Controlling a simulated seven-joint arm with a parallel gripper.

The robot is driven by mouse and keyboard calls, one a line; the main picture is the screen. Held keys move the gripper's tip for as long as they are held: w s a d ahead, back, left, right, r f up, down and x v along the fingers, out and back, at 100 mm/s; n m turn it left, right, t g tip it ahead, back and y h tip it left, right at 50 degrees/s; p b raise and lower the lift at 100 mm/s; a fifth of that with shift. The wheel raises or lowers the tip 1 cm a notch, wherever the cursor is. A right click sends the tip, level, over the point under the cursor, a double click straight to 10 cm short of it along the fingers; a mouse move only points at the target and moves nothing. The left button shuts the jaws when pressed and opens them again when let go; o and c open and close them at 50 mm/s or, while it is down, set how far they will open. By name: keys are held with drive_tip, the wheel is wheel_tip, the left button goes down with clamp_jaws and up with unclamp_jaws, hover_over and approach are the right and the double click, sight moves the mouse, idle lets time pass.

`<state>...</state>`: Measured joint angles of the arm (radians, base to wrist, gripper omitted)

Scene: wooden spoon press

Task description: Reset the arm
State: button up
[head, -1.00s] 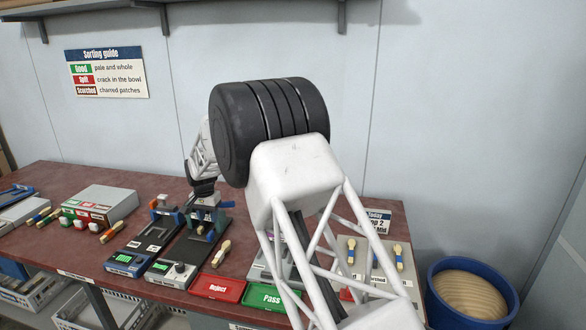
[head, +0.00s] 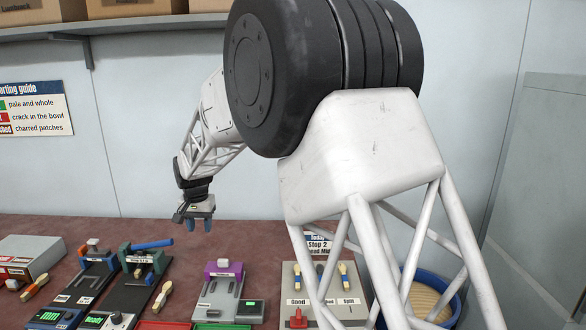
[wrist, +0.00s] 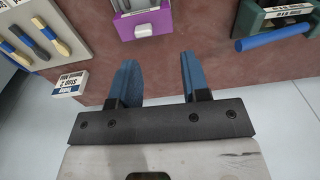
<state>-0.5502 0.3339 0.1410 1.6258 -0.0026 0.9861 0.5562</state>
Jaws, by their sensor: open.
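My gripper (head: 198,222) hangs above the back part of the brown-red workbench (head: 232,245) in the head view, with its fingers pointing down. In the wrist view my gripper (wrist: 156,75) shows two blue fingers spread apart, with only bare bench surface and floor between and behind them. It is open and empty, and touches nothing that I can see. My large white and black arm links cover the middle right of the head view and hide part of the bench there.
Below stand a purple-topped device (head: 223,283), a press with a blue handle (head: 150,244) and a grey board with spoons (head: 290,280). A small sign (head: 319,243) stands behind the board. A blue bin (head: 447,310) is at right. A shelf (head: 140,27) with boxes hangs above.

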drive_tip(key=s+d+r, duration=0.4)
drive_tip(key=s+d, duration=0.2)
drive_tip(key=d, duration=0.4)
drive_tip(key=s+d+r+t, duration=0.1)
drive_tip(key=s+d+r, duration=0.4)
drive_tip(key=d, duration=0.5)
drive_tip(key=s+d+r, duration=0.3)
drive_tip(key=s+d, duration=0.4)
drive_tip(key=d, duration=0.3)
drive_tip(key=s+d+f, duration=0.1)
drive_tip(key=s+d, duration=0.4)
drive_tip(key=s, duration=0.4)
drive_tip(key=s+d+f, duration=0.2)
drive_tip(key=s+d, duration=0.4)
drive_tip(key=s, duration=0.3)
drive_tip(key=s+d+f+t, duration=0.1)
drive_tip(key=s+d+f, duration=0.1)
drive_tip(key=s+d, duration=0.3)
drive_tip(key=s, duration=0.4)
drive_tip(key=shift+s+d, duration=0.25)
drive_tip(key=shift+s, duration=0.1)
drive_tip(key=shift+w, duration=0.1)
